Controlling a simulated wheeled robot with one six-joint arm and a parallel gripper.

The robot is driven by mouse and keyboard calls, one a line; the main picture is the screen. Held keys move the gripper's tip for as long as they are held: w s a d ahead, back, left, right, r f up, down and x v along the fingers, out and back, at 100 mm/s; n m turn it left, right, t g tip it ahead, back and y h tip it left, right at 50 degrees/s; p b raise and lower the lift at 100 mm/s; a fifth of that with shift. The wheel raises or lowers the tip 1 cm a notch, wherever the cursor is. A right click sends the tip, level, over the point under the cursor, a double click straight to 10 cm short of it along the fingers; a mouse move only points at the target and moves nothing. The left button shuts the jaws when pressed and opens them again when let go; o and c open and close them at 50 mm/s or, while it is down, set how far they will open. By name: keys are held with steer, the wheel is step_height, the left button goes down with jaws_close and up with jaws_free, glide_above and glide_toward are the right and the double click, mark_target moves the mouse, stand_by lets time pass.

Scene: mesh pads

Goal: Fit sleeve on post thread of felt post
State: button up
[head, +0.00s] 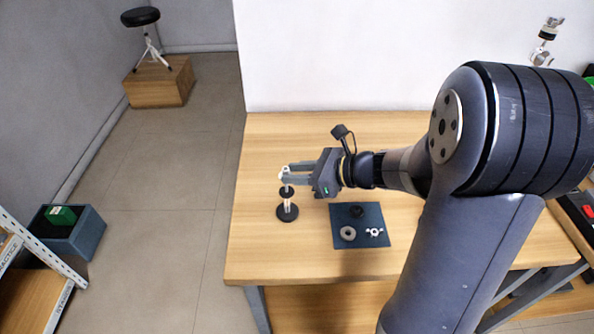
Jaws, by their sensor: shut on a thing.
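The felt post stands on a round black base (287,213) near the left side of the wooden table. Its upright post (287,202) is light, with a dark round piece (287,192) partway up. My gripper (287,176) reaches in from the right at the top of the post. Its jaws are shut on a small white piece (285,170), which looks like the sleeve. It is right above or around the post's top; I cannot tell whether it is on the thread.
A dark blue mesh pad (340,240) lies right of the post, holding a grey ring (348,233), a black knob-like part (357,211) and a white wing nut (374,232). Bare table (262,250) surrounds the post. A white wall (340,60) stands behind.

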mark_target(288, 186)
steer(key=shift+f+b, duration=1.55)
steer(key=shift+f, duration=0.65)
steer(key=o, duration=1)
steer(key=shift+d+r, duration=0.1)
steer(key=v, duration=1)
steer(key=shift+d, duration=0.2)
steer(key=shift+s+r, duration=0.15)
